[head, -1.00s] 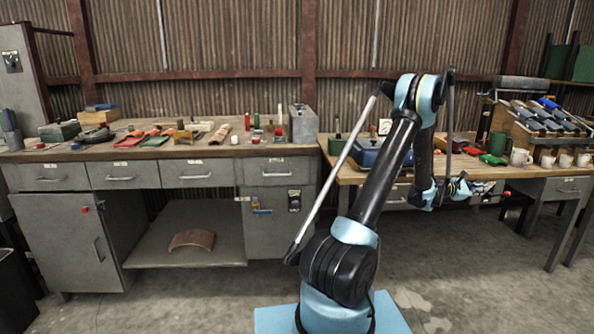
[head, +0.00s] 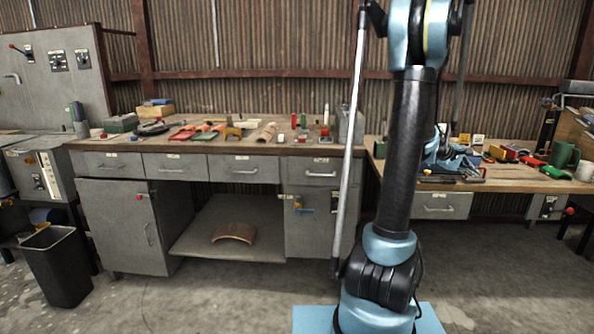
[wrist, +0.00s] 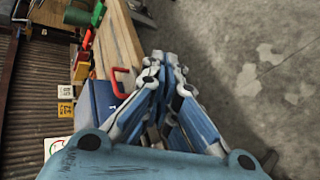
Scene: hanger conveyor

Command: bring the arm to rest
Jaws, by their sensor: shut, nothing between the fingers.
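My arm stands nearly upright in the head view, and its dark forearm covers part of the right workbench. My gripper shows in the wrist view (wrist: 168,58) with its two blue and grey fingers drawn together at the tips. Nothing is held between them. In the head view my gripper (head: 458,158) is small, partly behind my arm, in front of the right workbench (head: 500,186). In the wrist view the bench edge and a blue box (wrist: 97,107) with a red handle lie left of the fingers.
A long grey workbench (head: 245,172) with scattered tools stands at the left. A black bin (head: 60,265) and a grey control cabinet (head: 60,75) stand farther left. Bare concrete floor lies in front.

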